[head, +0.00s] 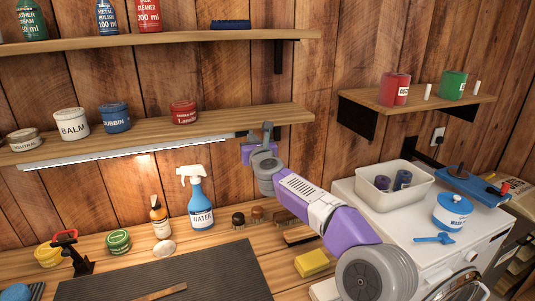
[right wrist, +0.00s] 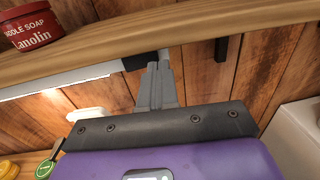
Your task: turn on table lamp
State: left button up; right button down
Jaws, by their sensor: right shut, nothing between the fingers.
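The lamp is a long strip light (head: 130,153) fixed under the front of the lower wall shelf. It looks bright white, and the wall below it is brightly lit. Its right end has a dark end piece, which shows in the right wrist view (right wrist: 140,61). My right gripper (head: 267,128) is raised at the right end of the strip, just below the shelf edge. In the right wrist view its fingers (right wrist: 158,72) are together and empty, close beside the dark end piece; I cannot tell whether they touch it. My left gripper is not in view.
The lower shelf (head: 225,120) holds several tins, including a red one (head: 184,112). Below, a spray bottle (head: 201,205) and brushes (head: 285,218) stand on the wooden bench, with a dark mat (head: 215,275) in front. A white bin (head: 410,192) is at the right.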

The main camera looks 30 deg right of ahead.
jog(key=s+b, duration=0.3)
jog(key=s, duration=0.9)
jog(key=shift+s+a+b, duration=0.15)
jog(key=shift+s+b, duration=0.15)
jog(key=shift+b, duration=0.05)
jog(key=shift+r, duration=0.1)
